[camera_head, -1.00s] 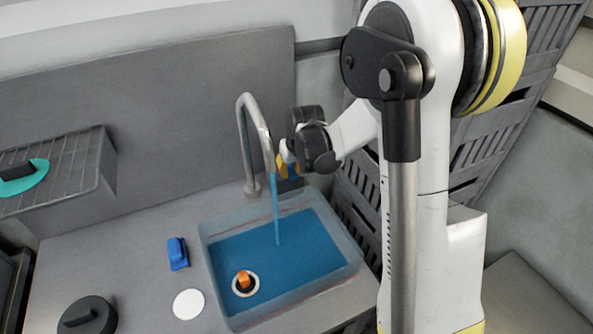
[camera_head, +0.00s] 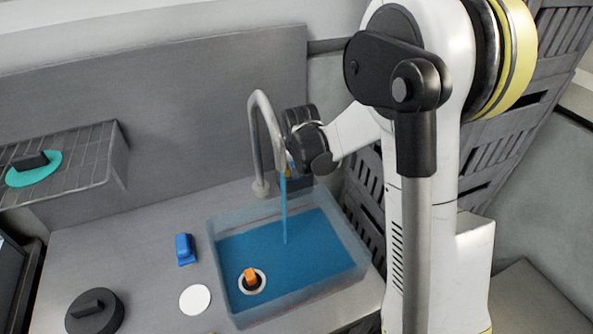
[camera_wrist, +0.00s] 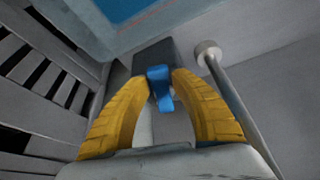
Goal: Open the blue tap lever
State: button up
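The blue tap lever (camera_wrist: 160,90) is in the wrist view, in front of a dark grey block. The two yellow fingers of my gripper (camera_wrist: 162,77) lie close on either side of it, with no clear gap, so the gripper looks shut on it. In the head view my gripper (camera_head: 288,170) is behind and right of the curved metal tap (camera_head: 265,120), mostly hidden by the spout. The lever is hard to make out there. A blue stream (camera_head: 283,205) runs from the spout into the sink (camera_head: 357,262), which holds blue liquid.
An orange plug-like piece (camera_head: 250,278) shows in the sink. A blue object (camera_head: 185,249), a white disc (camera_head: 195,300) and a black knobbed disc (camera_head: 94,311) are on the counter (camera_head: 140,240). A wire rack (camera_head: 90,165) holds a teal piece (camera_head: 35,170). Dark slatted crates (camera_head: 500,150) stand at right.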

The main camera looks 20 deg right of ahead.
jog(key=shift+o, duration=1)
jog(key=v, duration=1.2)
jog(key=shift+w, duration=0.1)
jog(key=shift+c, duration=0.4)
